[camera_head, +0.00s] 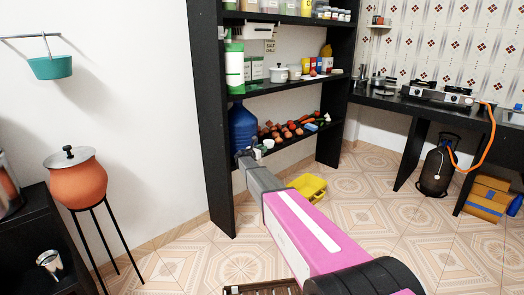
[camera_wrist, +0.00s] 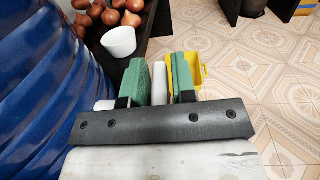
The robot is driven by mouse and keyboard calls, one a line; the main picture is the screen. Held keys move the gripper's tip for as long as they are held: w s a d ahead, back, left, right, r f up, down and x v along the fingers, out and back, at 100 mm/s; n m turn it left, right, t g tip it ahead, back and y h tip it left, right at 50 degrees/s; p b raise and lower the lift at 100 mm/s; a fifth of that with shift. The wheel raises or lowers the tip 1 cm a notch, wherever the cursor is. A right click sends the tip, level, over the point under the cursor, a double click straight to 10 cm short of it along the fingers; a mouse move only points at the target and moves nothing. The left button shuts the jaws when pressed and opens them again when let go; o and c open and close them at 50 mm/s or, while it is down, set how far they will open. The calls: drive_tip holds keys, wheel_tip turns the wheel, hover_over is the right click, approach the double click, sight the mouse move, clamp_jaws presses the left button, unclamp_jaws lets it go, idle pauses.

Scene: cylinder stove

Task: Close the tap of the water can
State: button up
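The blue water can (camera_head: 242,127) stands on the lower shelf at the left end of the black rack. In the wrist view its ribbed blue side (camera_wrist: 40,85) fills the left. A short white stub (camera_wrist: 104,104) shows beside the can, left of my gripper. My gripper (camera_wrist: 160,85) has two green-padded fingers set apart, with a white upright piece, apparently the tap (camera_wrist: 159,83), between them. Thin gaps seem to show on either side of it, so I see no firm grip. The join between stub and white piece is hidden behind the left finger.
A white cup (camera_wrist: 118,41) and onions (camera_wrist: 104,14) sit on the shelf just beyond my gripper. A yellow crate (camera_head: 308,187) lies on the floor to the right. A clay pot (camera_head: 76,180) stands on a tall stand at left. Tiled floor is open at right.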

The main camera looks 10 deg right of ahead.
clamp_jaws()
drive_tip(key=shift+w+m+g+h, duration=0.1)
drive_tip(key=shift+m+g+h, duration=0.3)
drive_tip(key=shift+g, duration=0.1)
drive_tip(key=shift+o, duration=2.1)
unclamp_jaws()
